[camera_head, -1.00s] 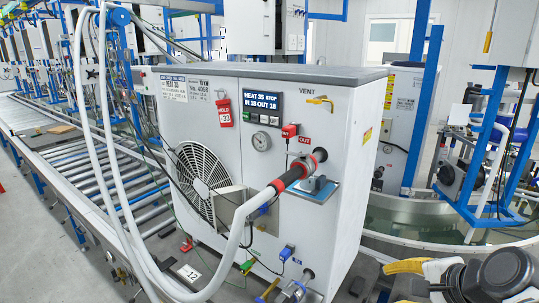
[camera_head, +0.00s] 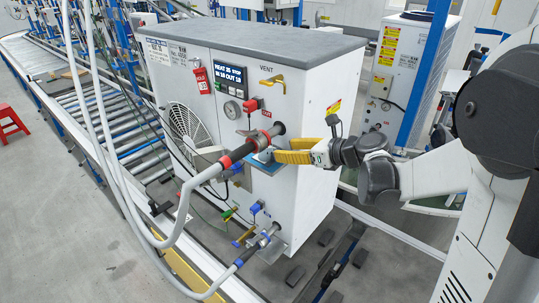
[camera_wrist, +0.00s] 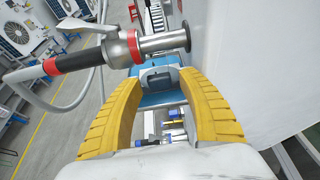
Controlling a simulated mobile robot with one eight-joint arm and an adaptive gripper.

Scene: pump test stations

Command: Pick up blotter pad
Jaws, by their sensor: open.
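The blotter pad (camera_wrist: 160,78) looks like a small dark grey block with a handle-like top. It rests on a blue shelf plate (camera_wrist: 158,100) on the side of the white pump unit, just below the outlet pipe. In the head view the pad (camera_head: 263,155) is partly hidden by my gripper. My gripper (camera_head: 281,157) reaches it from the right with its yellow fingers. In the wrist view the two fingers (camera_wrist: 160,74) are spread, one on each side of the pad. I cannot tell whether either finger touches it.
The outlet pipe and red-banded hose coupling (camera_wrist: 125,50) lie close above and left of the fingers. The white cabinet wall (camera_wrist: 245,70) is close on the right. Lower hose fittings (camera_head: 265,238) and the roller conveyor (camera_head: 100,115) are beside the unit.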

